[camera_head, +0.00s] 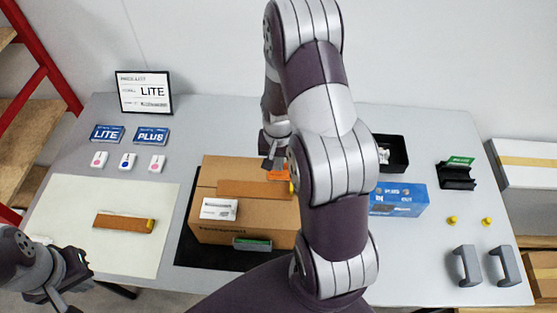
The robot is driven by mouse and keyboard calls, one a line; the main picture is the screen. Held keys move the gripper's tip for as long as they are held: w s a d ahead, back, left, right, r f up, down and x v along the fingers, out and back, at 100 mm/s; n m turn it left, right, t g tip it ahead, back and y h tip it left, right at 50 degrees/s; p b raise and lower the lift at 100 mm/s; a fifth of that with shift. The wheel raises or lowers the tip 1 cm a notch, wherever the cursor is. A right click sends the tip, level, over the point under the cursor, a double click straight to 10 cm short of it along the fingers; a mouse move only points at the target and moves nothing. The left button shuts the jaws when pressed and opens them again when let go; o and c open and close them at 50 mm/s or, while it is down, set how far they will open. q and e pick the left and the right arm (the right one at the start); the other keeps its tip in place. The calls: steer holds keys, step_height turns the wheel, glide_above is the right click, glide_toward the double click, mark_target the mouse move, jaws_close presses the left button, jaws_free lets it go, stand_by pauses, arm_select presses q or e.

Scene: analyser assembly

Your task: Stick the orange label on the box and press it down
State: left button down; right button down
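The closed cardboard box (262,214) sits on a black mat (190,250) in the middle of the table. A white printed label (219,209) is on its top near the left corner. The orange label (278,175) is at the box's far right top, just by the fingertips of my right gripper (272,162). I cannot tell whether the label lies flat or is held. My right arm hides the box's right edge and part of this gripper. My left gripper (72,282) is at the lower left, off the table's front edge, fingers apart and empty.
A brown strip with a yellow end (124,223) lies on a cream sheet (70,215) at left. LITE (107,134) and PLUS (152,136) cards lie behind. A blue box (398,200), black tray (398,158) and grey handles (467,266) are at right.

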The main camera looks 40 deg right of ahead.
steer(key=shift+f+b, duration=0.4)
steer(key=shift+f, duration=0.2)
stand_by(0.4)
stand_by(0.3)
step_height(320, 180, up, 6)
steer(key=p, duration=0.5)
steer(key=shift+r, duration=0.1)
stand_by(0.3)
